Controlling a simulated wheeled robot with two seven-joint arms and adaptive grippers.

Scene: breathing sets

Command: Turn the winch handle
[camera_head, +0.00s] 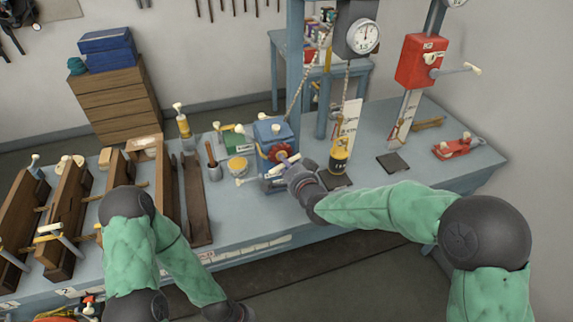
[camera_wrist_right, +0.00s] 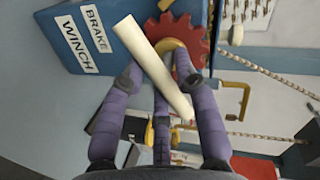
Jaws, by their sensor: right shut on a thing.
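The winch (camera_head: 271,135) is a blue box on the workbench, in the middle of the head view. In the right wrist view its blue housing (camera_wrist_right: 105,20) carries the labels BRAKE and WINCH. A red toothed wheel (camera_wrist_right: 178,40) sits at its side. The winch handle (camera_wrist_right: 150,60) has a cream, rod-like grip. My right gripper (camera_head: 292,172) is at the front of the winch, shut on this grip, which lies slantwise across the fingers. Part of the crank behind the fingers is hidden.
A yellow weight (camera_head: 340,160) hangs by a chain right of the winch, near a dial scale (camera_head: 362,36). A red winch box (camera_head: 420,60) with a crank stands further right. Wooden troughs (camera_head: 70,215) fill the bench's left. A red clamp-like piece (camera_head: 458,146) lies at the right end.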

